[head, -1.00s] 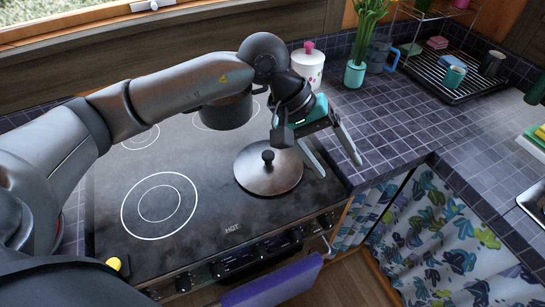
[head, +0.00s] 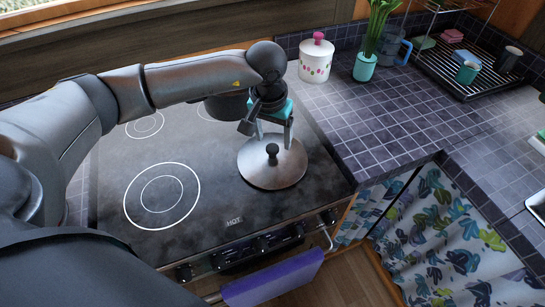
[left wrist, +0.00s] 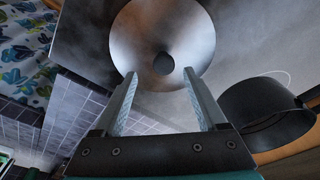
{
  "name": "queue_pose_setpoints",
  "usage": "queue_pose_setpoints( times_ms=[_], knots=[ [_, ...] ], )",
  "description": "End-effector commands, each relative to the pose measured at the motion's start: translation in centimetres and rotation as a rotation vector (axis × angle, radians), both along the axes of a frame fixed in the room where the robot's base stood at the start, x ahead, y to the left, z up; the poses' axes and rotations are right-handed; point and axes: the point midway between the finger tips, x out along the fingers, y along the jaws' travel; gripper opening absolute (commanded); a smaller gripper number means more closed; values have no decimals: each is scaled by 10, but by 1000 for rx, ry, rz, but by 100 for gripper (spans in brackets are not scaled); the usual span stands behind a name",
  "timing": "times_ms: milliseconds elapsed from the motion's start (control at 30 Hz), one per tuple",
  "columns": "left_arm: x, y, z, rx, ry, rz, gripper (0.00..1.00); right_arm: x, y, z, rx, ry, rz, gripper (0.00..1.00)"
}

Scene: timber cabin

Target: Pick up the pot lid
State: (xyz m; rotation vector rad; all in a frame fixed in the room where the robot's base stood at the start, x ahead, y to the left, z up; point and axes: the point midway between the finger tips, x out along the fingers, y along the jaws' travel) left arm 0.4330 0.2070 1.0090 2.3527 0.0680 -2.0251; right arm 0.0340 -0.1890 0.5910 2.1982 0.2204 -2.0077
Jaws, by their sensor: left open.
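The pot lid (head: 272,162) is a round metal disc with a dark knob, lying on the front right part of the black stovetop. In the left wrist view the lid (left wrist: 190,35) is ahead of the fingertips, and its knob lies roughly between their lines. My left gripper (head: 274,140) is open and empty, above the far part of the lid with its fingers pointing down. In the left wrist view the left gripper's fingers (left wrist: 162,80) are spread apart and overlap the lid's near edge. My right gripper is not in view.
A dark pot (left wrist: 265,112) stands behind the lid, partly hidden by my arm in the head view. A white canister (head: 316,62), a plant in a teal pot (head: 364,66) and a dish rack (head: 468,55) stand along the back counter. The tiled counter (head: 385,130) right of the stove is clear.

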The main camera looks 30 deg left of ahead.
Motion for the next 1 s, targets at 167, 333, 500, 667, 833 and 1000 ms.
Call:
queue_pose_setpoints(
  times_ms=[167, 333, 500, 667, 833, 1000],
  knots=[
    [1, 1, -11, 0, 2, 0, 74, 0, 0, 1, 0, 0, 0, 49],
    [5, 6, -35, -1, 3, 2, 74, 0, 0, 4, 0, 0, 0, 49],
    [8, 6, -53, -1, 1, 0, 74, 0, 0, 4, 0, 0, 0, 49],
    [9, 6, -56, -1, -1, 0, 74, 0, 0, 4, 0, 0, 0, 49],
    [9, 6, -55, -1, -1, 0, 69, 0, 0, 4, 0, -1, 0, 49],
    [9, 6, -55, -1, -1, 0, 50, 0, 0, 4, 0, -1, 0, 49]
  ],
)
